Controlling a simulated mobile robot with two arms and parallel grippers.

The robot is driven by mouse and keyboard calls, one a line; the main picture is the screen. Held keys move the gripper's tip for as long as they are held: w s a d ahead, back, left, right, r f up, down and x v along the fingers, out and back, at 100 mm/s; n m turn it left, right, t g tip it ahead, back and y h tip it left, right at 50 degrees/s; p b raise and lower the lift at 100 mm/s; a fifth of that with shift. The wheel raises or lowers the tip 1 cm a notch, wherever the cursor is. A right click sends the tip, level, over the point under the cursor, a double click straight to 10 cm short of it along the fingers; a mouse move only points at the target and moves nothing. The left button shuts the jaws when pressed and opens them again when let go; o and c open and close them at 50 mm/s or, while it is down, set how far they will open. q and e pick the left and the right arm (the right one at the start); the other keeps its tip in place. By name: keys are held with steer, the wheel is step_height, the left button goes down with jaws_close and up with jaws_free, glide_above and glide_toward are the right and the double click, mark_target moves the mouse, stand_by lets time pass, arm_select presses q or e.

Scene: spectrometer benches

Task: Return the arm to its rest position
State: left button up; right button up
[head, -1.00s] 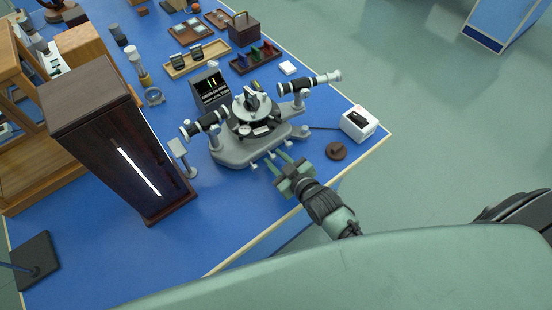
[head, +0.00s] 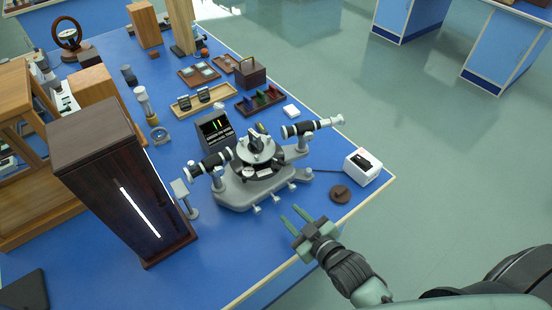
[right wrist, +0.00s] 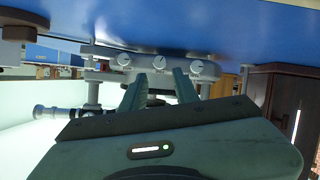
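My right gripper (head: 292,220) is at the front edge of the blue bench (head: 105,278). Its two green fingers are apart with nothing between them. The fingers point toward the grey spectrometer (head: 240,190) with its two telescope tubes, and a gap separates them from its base in the head view. In the right wrist view the open fingers (right wrist: 158,88) show in front of the spectrometer's base and its white knobs (right wrist: 160,62). My left gripper is not in view.
A tall dark wooden box with a lit slit (head: 103,190) stands left of the spectrometer. A brown disc (head: 340,194) and a small white box (head: 362,167) lie near the right corner. Trays (head: 203,98) stand farther back. The floor (head: 450,170) to the right is clear.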

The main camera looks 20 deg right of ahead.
steer(key=shift+s+m+g, duration=0.3)
steer(key=shift+s+g, duration=0.15)
steer(key=shift+g, duration=0.05)
steer(key=s+d+r+m+g+h, duration=0.2)
steer(key=s+g, duration=0.2)
steer(key=s, duration=0.4)
steer(key=s+d+r+m+g+h, duration=0.1)
steer(key=s+d+g, duration=0.1)
steer(key=s+g, duration=0.45)
step_height(320, 180, down, 26)
steer(key=s+b, duration=0.1)
steer(key=s, duration=0.1)
steer(key=s+d+f+b, duration=0.1)
steer(key=s+d+f, duration=0.1)
steer(key=s+f, duration=1.5)
step_height(320, 180, down, 2)
steer(key=shift+s+d+f+g+b, duration=0.1)
steer(key=shift+s+d+g+b, duration=0.2)
steer(key=shift+s+g, duration=0.1)
